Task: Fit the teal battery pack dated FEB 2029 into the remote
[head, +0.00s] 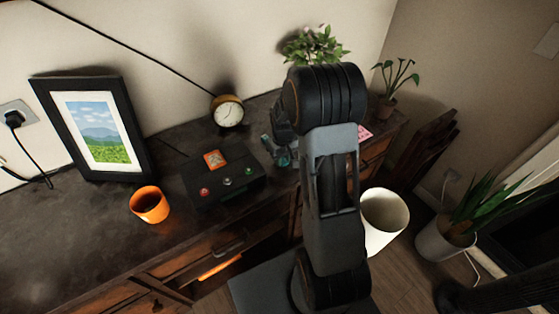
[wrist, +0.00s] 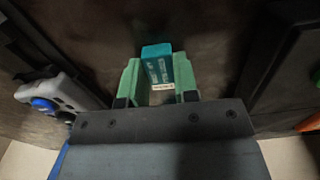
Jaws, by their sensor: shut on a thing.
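My gripper (wrist: 159,78) is shut on a teal battery pack (wrist: 158,62), which sits between its two green fingers in the wrist view. The pack has a pale label whose print is too small to read. In the head view my gripper (head: 281,150) is over the dark desk, right of a black box, with a bit of teal between its fingers. A grey-white thing with blue buttons (wrist: 48,98) lies at the left of the wrist view, apart from the pack. I cannot tell whether it is the remote.
The black box with coloured buttons (head: 225,185) stands on the desk (head: 75,235). An orange cup (head: 149,205), a round clock (head: 228,112) and a picture frame (head: 140,145) stand around it. A pink note (head: 365,132) lies behind my arm. The desk's left front is clear.

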